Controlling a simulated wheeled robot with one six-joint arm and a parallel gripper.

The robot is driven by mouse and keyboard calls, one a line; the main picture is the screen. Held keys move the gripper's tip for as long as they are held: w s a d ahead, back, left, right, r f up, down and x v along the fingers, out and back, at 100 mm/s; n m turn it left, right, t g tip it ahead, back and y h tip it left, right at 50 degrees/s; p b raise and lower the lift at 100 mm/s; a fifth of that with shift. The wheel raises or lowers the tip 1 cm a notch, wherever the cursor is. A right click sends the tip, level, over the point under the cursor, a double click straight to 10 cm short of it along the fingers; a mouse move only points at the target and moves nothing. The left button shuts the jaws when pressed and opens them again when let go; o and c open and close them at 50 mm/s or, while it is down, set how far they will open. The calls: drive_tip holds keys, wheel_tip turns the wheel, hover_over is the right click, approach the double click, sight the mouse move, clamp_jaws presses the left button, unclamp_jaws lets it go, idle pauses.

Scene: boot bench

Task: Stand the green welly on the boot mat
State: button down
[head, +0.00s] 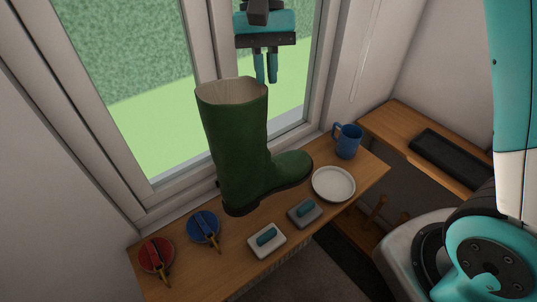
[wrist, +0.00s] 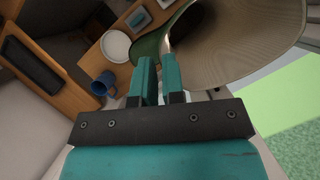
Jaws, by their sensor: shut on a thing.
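The green welly (head: 236,140) is upright over the wooden bench by the window, toe to the right. I cannot tell whether its sole touches the bench. My gripper (head: 266,80) is above it, shut on the right side of the boot's top rim. In the wrist view the fingers (wrist: 158,80) pinch the rim, and the welly's pale lining (wrist: 225,45) fills the upper right. The black boot mat (head: 450,158) lies bare on the wooden surface at the right; it also shows in the wrist view (wrist: 32,65).
A white plate (head: 333,184) and a blue mug (head: 347,141) stand right of the welly. The window is behind.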

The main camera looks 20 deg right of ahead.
sight(265, 110)
wheel_tip(265, 110, down, 5)
drive_tip(key=shift+a+r, duration=0.15)
drive_tip(key=shift+f+p, duration=0.8)
drive_tip(key=shift+f, duration=1)
drive_tip(key=c, duration=1.2)
unclamp_jaws()
